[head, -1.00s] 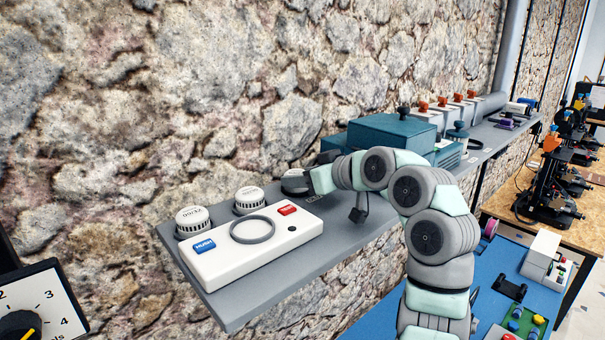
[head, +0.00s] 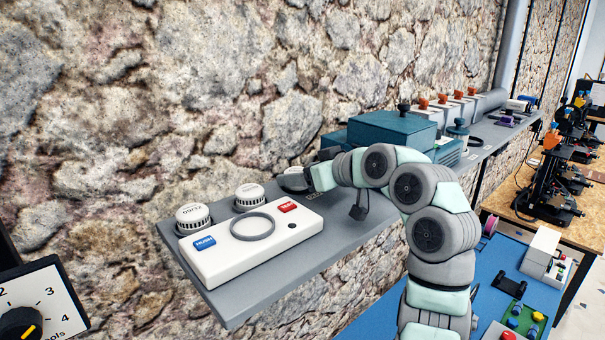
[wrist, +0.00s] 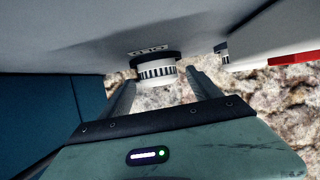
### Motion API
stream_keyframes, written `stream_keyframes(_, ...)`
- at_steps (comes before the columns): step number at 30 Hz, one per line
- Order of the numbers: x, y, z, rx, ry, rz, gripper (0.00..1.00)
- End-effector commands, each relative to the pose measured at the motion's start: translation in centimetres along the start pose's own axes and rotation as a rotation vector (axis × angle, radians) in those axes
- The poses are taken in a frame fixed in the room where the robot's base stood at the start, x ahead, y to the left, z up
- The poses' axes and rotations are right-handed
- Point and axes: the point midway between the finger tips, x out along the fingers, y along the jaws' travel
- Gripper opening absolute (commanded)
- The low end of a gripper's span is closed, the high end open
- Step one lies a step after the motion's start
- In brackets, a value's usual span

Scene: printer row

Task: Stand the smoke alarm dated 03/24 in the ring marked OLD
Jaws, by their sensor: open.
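A white slotted smoke alarm (wrist: 157,71) stands in a dark ring (wrist: 140,59) on the shelf in the wrist view. A small label beside the ring seems to read OLD; no date on this alarm can be read. My gripper (wrist: 160,82) is open, with one finger on each side of the alarm and gaps showing. In the head view my gripper (head: 314,178) is beside the dark ring (head: 291,183), partly hiding it and the alarm. Two other white alarms, the left one (head: 193,217) and the right one (head: 249,196), stand further left; their dates are too small to read surely.
A white box (head: 215,262) with a blue HUSH button, a red button and a grey ring lies in front of the two alarms. A teal box (head: 390,132) stands right of my gripper. The stone wall is behind the shelf (head: 235,307).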

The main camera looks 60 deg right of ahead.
Motion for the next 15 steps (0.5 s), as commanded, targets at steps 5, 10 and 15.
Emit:
stream_keyframes(5,-3.2,0.3,0.3,-0.003,0.005,0.009,0.72)
stream_keyframes(10,-7.0,0.2,0.3,-0.004,0.004,0.008,0.72)
stream_keyframes(15,-10.0,0.1,0.2,-0.003,0.004,0.006,0.72)
